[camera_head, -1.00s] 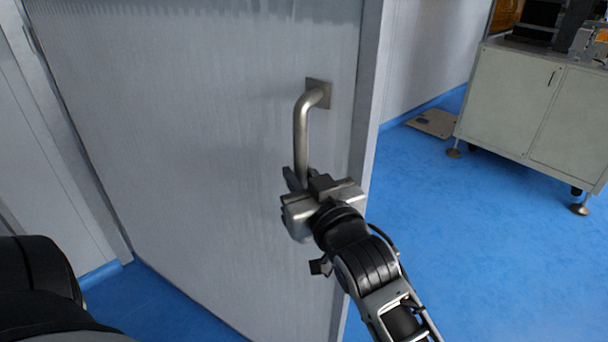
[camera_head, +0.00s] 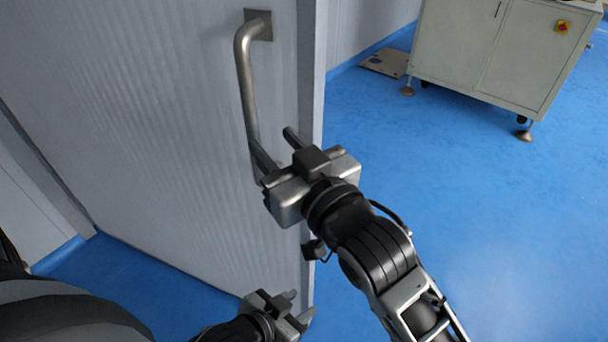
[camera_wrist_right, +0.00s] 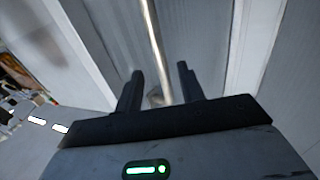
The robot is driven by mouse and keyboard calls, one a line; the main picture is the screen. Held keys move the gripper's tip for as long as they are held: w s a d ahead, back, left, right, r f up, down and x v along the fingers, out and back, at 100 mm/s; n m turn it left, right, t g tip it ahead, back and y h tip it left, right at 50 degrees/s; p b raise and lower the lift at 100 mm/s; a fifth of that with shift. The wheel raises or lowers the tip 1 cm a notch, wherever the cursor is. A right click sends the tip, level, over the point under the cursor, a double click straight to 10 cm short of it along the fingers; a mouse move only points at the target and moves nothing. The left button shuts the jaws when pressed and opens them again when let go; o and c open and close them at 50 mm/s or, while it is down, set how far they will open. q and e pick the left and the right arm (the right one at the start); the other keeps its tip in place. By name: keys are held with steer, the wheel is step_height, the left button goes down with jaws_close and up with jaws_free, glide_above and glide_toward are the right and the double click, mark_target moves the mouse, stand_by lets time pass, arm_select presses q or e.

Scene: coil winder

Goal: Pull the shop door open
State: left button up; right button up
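The grey shop door (camera_head: 150,120) fills the left of the head view. Its free edge (camera_head: 311,100) shows, with open floor to the right of it. The steel bar handle (camera_head: 246,80) is on the door near that edge; its lower end is hidden behind my right gripper. My right gripper (camera_head: 278,147) is open by the lower handle, its fingers apart. In the right wrist view the handle bar (camera_wrist_right: 153,40) shows between the spread fingers; whether it lies within their reach I cannot tell. My left gripper (camera_head: 298,306) is open and empty, low by the door's bottom edge.
A pale cabinet (camera_head: 490,55) on feet stands at the upper right. A flat plate (camera_head: 385,62) lies on the floor beside it. The blue floor (camera_head: 480,220) right of the door is clear. A wall panel (camera_head: 35,195) is at the far left.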

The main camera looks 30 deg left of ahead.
steer(key=v, duration=0.6)
steer(key=shift+s+d+b, duration=0.2)
steer(key=shift+d+b, duration=0.1)
